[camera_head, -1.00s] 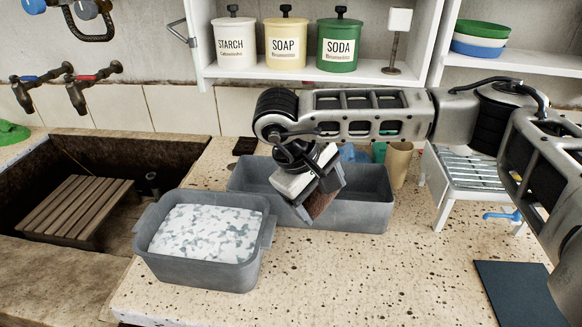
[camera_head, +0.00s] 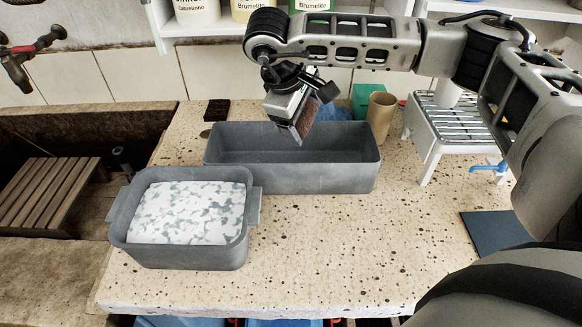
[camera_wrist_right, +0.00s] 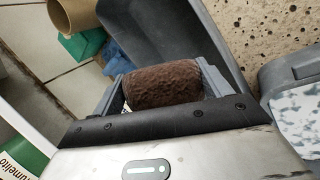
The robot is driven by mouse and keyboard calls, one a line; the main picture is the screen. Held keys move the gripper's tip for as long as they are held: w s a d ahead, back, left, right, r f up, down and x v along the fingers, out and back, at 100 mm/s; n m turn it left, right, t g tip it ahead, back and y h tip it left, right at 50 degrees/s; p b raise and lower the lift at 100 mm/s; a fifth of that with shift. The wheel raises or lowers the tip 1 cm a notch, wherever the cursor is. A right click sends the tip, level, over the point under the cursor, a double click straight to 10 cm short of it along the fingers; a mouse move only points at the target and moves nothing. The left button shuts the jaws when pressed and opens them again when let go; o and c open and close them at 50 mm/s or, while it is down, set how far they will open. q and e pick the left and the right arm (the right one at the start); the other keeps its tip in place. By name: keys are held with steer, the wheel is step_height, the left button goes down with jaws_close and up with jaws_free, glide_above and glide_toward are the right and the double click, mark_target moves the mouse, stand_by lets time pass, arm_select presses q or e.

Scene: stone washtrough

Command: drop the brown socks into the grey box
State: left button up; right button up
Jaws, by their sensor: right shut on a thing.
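My right gripper (camera_head: 300,122) is shut on the rolled brown socks (camera_head: 307,119). In the right wrist view the socks (camera_wrist_right: 160,84) sit between both fingers. The gripper is over the long grey box (camera_head: 290,179), near the middle of its length and towards its back side. The visible inside of this box looks empty; the gripper hides part of its back rim. My left gripper is not in view.
A grey tub (camera_head: 190,255) with foamy water stands front left of the box. A tan cup (camera_head: 380,117), a green block (camera_head: 366,100) and a white rack (camera_head: 450,122) are behind and right. The speckled counter (camera_head: 330,245) in front is clear.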

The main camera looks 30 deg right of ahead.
steer(key=shift+f, duration=0.45)
steer(key=o, duration=1.1)
steer(key=v, duration=1.6)
steer(key=shift+p, duration=0.4)
